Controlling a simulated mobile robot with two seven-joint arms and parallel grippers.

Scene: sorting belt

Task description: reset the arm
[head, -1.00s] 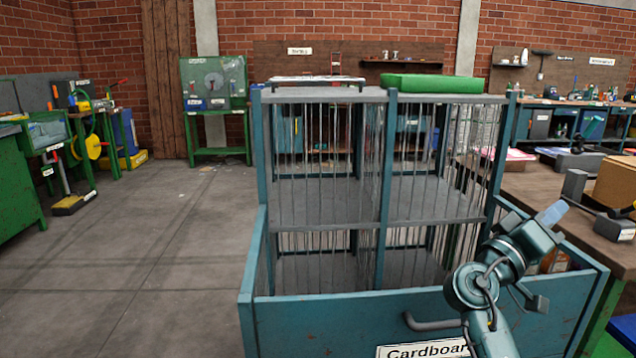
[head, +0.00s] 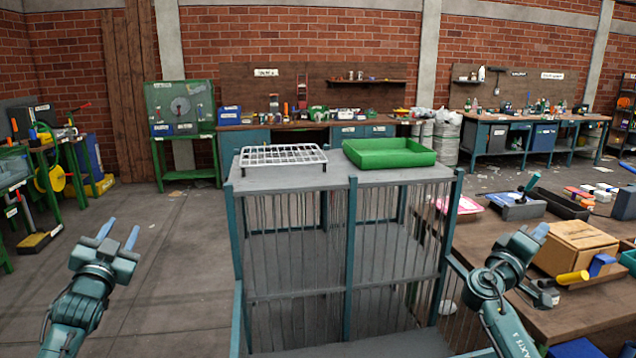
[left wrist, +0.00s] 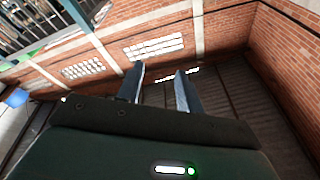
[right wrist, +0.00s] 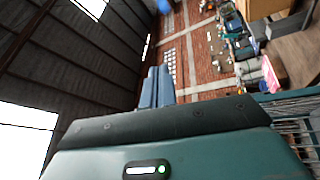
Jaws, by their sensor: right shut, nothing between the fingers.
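My left gripper (head: 119,237) is raised over the open floor at the left of the head view, its two blue fingers apart and empty. In the left wrist view its fingers (left wrist: 160,88) stand apart, with brick wall and ceiling behind. My right gripper (head: 538,234) is raised at the right of the head view, in front of the wooden table. In the right wrist view its fingers (right wrist: 157,86) are together with nothing between them. Neither gripper touches anything.
A teal wire-sided rack (head: 350,270) stands in front of me. A white wire tray (head: 283,156) and a green tray (head: 390,153) sit on top. At right, a wooden table (head: 570,315) holds a cardboard box (head: 575,245). The floor (head: 175,260) at left is clear.

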